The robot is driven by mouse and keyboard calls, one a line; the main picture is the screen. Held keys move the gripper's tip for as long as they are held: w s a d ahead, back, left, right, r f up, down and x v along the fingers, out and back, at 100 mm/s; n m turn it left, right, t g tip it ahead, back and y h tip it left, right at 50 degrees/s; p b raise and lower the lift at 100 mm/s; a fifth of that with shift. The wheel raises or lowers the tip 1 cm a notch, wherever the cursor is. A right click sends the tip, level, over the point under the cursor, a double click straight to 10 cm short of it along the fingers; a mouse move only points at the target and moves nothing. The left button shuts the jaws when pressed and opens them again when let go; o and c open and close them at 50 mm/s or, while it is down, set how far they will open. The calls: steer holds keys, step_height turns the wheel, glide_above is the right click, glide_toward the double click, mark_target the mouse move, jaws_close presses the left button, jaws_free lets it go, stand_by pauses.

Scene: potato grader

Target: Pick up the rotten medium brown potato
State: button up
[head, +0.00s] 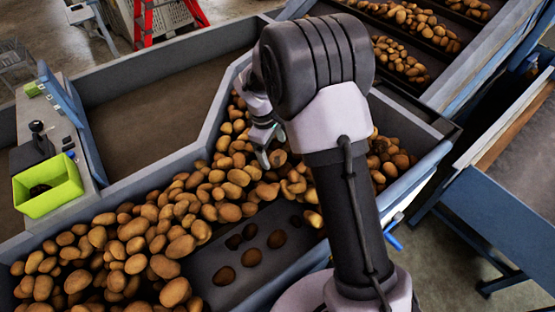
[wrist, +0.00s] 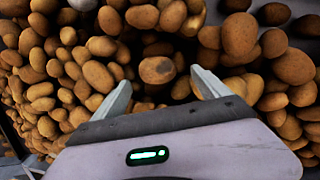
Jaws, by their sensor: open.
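A medium brown potato (wrist: 157,69) with a dark grey-brown patch lies on the pile, framed between my fingers in the wrist view. In the head view a brown potato (head: 277,158) beside my fingertips looks like the same one, partly hidden by them. My gripper (head: 271,148) is open and points down over the pile. In the wrist view my gripper (wrist: 160,82) has its two fingers spread, one on each side of the potato, with nothing held. I cannot tell how far the fingertips are above it.
Many potatoes (head: 185,210) crowd around in a grey-walled trough (head: 205,152). Several darker potatoes (head: 252,257) lie apart on a bare grey strip (head: 205,262). A lime-green bin (head: 60,200) stands on the left ledge. A red ladder (head: 143,22) stands behind.

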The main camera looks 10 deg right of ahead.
mark_target(277, 155)
steer(key=f, duration=0.2)
steer(key=d+f, duration=0.1)
steer(key=f, duration=0.1)
steer(key=shift+w+d+f, duration=0.1)
steer(key=shift+w, duration=0.1)
steer(key=c, duration=1.5)
